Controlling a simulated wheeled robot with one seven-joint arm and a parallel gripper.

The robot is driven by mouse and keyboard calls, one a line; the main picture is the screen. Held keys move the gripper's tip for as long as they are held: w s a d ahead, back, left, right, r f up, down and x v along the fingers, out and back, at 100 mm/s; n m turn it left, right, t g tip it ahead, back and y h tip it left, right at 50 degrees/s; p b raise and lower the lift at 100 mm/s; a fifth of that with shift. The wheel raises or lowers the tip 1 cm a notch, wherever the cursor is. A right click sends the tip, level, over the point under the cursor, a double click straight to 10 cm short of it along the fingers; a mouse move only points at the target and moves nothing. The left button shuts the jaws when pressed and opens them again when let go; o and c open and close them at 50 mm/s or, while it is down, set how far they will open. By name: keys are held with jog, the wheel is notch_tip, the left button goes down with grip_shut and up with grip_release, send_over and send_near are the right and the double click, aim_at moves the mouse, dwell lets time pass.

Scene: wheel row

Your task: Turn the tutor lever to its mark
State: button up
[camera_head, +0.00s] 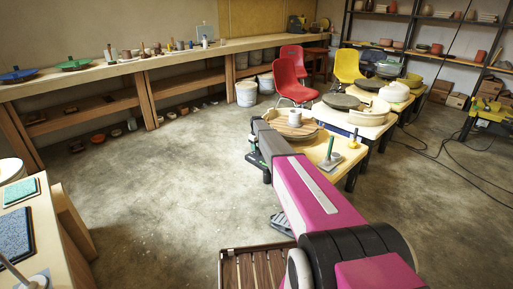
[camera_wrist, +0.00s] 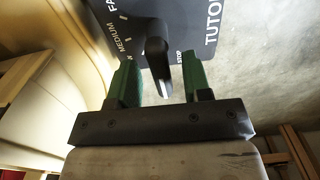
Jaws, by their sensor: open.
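In the wrist view the dark tutor lever (camera_wrist: 157,52) stands out from a grey-blue plate (camera_wrist: 200,22). The plate carries white lettering: "TUTOR", "STOP", "MEDIUM" and part of another word. "STOP" is just right of the lever; "MEDIUM" is to its left with short pale ticks. My gripper (camera_wrist: 160,76) is open, with one green finger on each side of the lever and visible gaps to both. In the head view my gripper (camera_head: 261,164) is low beside the near wooden table, and my arm hides the tutor lever and plate.
A pale curved body (camera_wrist: 35,100) is close on the left in the wrist view. Open concrete floor lies to the left.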

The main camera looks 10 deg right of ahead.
jog(key=shift+c, duration=0.3)
grip_shut()
